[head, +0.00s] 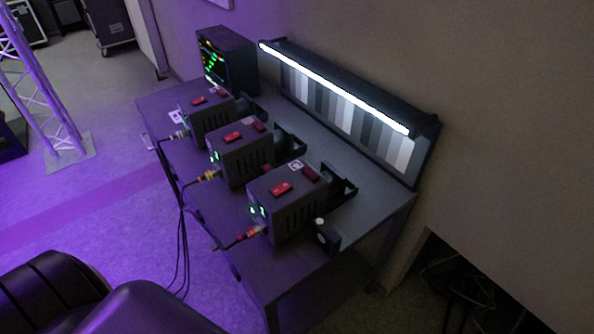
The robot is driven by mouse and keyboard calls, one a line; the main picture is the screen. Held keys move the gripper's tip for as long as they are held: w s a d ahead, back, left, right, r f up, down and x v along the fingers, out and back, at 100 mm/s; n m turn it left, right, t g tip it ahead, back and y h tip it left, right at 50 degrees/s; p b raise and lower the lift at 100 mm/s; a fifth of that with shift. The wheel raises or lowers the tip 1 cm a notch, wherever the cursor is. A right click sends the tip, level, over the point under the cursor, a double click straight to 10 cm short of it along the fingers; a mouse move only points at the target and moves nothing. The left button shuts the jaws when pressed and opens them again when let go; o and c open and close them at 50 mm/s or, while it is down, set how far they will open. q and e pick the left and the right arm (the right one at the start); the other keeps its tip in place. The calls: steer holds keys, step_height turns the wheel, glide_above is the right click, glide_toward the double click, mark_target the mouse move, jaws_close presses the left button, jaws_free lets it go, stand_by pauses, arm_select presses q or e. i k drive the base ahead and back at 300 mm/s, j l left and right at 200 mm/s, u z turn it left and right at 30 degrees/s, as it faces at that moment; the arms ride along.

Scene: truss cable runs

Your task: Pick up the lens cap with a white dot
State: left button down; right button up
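I cannot make out a lens cap with a white dot for certain. A small dark object (327,238) with a pale round top sits at the near end of the table (378,212), beside the nearest grey box; it is too small to identify. Three grey boxes with red parts stand in a row: the near one (290,212), the middle one (240,160) and the far one (208,118). Each has a black frame-like part on its right side. Neither of my grippers is in view.
A monitor (228,62) stands at the table's far end. A lit bar over a grey-striped chart (345,115) runs along the wall side. Cables hang off the table's left edge. A truss (40,85) stands left; open floor (110,210) lies between.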

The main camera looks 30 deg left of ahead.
mark_target(325, 238)
steer(key=i+l+u, duration=0.2)
steer(key=u, duration=0.2)
steer(key=i+l+u, duration=0.2)
steer(key=l+u, duration=0.2)
steer(key=i+l+u, duration=0.1)
steer(key=l+u, duration=0.3)
